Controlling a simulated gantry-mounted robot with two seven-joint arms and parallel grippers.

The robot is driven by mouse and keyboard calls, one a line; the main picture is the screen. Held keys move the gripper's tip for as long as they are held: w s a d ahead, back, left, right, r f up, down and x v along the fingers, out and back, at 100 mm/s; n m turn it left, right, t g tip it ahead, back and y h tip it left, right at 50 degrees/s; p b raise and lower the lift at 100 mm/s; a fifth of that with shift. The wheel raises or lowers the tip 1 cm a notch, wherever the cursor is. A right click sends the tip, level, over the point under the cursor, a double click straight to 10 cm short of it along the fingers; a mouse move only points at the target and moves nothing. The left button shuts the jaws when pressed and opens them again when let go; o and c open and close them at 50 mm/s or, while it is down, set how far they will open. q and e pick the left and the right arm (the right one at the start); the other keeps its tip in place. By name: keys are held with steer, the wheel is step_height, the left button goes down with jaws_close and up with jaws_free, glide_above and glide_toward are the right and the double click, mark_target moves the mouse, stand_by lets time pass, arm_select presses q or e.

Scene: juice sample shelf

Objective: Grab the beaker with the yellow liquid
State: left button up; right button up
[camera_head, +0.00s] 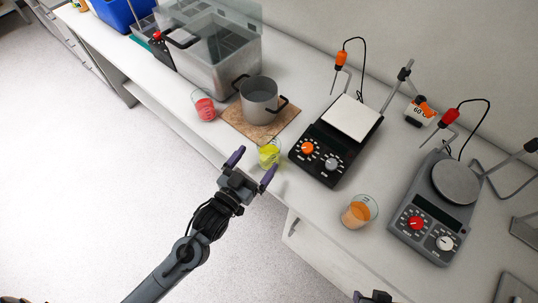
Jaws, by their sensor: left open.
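The beaker with the yellow liquid (269,153) stands upright on the white counter near its front edge, between the wooden board and the black hotplate. My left gripper (254,163) is open and empty, with its two purple-tipped fingers spread apart. The beaker is just beyond the fingertips, closer to the right finger; whether they touch I cannot tell. Part of my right gripper (373,297) shows at the bottom edge, mostly cut off.
A beaker with red liquid (204,106) stands left of a metal pot (259,99) on a wooden board (236,121). A black hotplate (323,167) is right of the yellow beaker. A beaker with orange liquid (357,214) and a grey stirrer (412,237) stand farther right.

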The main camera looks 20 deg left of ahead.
mark_target(274, 141)
arm_select(q)
steer(key=shift+w+d+f+b, duration=0.1)
steer(key=shift+w+d, duration=0.2)
steer(key=shift+w, duration=1)
steer(key=shift+w+d+f+b, duration=0.15)
steer(key=shift+w+d, duration=0.2)
steer(key=shift+w, duration=0.9)
steer(key=shift+w+d+f+b, duration=0.1)
steer(key=shift+w+d, duration=0.2)
steer(key=shift+w, duration=1)
steer(key=shift+r, duration=0.1)
steer(key=c, duration=1.2)
